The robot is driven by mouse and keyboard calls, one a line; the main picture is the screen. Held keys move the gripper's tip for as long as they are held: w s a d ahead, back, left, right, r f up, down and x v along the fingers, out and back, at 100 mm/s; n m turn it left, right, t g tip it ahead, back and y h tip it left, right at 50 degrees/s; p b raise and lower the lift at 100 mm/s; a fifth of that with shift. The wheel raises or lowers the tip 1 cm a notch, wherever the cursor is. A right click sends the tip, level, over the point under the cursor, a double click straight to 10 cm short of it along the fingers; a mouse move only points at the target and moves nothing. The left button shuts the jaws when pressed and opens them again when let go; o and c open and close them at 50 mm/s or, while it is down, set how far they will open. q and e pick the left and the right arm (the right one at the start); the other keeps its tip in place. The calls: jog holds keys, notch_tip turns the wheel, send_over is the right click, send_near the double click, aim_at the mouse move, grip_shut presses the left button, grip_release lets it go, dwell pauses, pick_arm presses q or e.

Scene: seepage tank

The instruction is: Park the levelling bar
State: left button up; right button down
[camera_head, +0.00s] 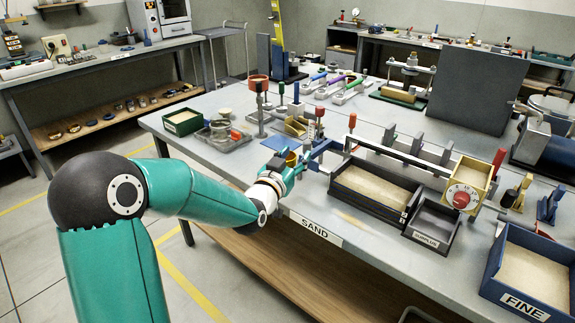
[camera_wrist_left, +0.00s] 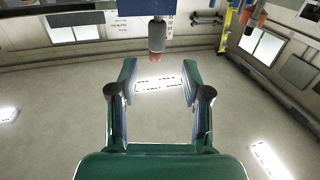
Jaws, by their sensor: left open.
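A long grey bar (camera_head: 400,158), which looks like the levelling bar, lies along the back of the black sand box (camera_head: 350,203). A red grip (camera_head: 352,121) stands upright near its left end, and another red grip (camera_head: 498,158) stands near the right end. My left gripper (camera_head: 322,152) is open at the bar's left end. In the left wrist view its fingers (camera_wrist_left: 160,84) are spread, with a red-tipped post (camera_wrist_left: 157,38) beyond them. My right gripper is not in view.
A SURPLUS tray (camera_head: 432,222) and a yellow dial box (camera_head: 464,188) stand right of the sand box. The blue FINE bin (camera_head: 533,270) is at the front right. A dark upright panel (camera_head: 477,88) stands behind.

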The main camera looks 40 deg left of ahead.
pick_arm(q)
jog(key=v, duration=0.4)
dwell(0.5)
